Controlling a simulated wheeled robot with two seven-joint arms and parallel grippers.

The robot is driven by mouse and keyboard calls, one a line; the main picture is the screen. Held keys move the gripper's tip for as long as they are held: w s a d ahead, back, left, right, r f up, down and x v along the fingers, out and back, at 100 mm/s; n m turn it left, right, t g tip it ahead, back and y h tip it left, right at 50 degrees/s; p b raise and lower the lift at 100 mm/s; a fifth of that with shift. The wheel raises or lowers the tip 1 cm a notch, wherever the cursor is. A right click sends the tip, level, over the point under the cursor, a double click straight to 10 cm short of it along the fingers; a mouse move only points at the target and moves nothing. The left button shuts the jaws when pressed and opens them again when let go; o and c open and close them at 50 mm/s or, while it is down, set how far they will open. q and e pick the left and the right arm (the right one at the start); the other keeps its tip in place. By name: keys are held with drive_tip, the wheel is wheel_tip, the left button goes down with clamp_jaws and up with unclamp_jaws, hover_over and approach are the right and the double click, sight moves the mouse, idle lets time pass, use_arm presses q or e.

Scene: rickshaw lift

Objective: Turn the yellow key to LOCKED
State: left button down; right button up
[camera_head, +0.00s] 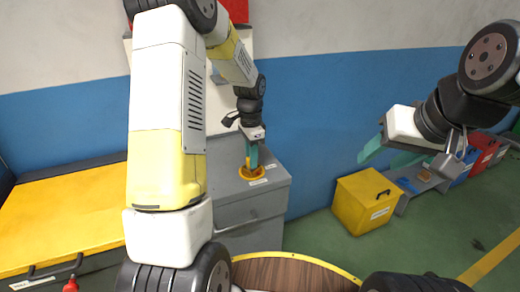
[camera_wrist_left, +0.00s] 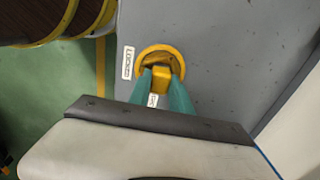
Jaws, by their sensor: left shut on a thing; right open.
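The yellow key (camera_wrist_left: 161,77) stands in a round yellow ring (camera_wrist_left: 178,54) on a grey cabinet top. My left gripper (camera_wrist_left: 162,88) is shut on the key, with a teal finger on each side of it. In the head view, the left gripper (camera_head: 253,160) points down at the yellow ring (camera_head: 252,172) on the cabinet. A white label reading LOCKED (camera_wrist_left: 128,62) lies left of the ring in the wrist view. Another white label (camera_wrist_left: 153,100) shows partly between the fingers. My right gripper (camera_head: 385,155) is open and empty in the air at the right.
The grey cabinet (camera_head: 262,200) stands against a blue and white wall. A yellow chest (camera_head: 62,215) is at the left. A round wooden top (camera_head: 290,272) is in front.

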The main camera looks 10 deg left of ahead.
use_arm(q)
drive_tip(key=m, duration=0.3)
drive_tip(key=shift+m, duration=0.3)
idle(0.4)
drive_tip(key=shift+m, duration=0.6)
drive_tip(key=c, duration=1.1)
unclamp_jaws()
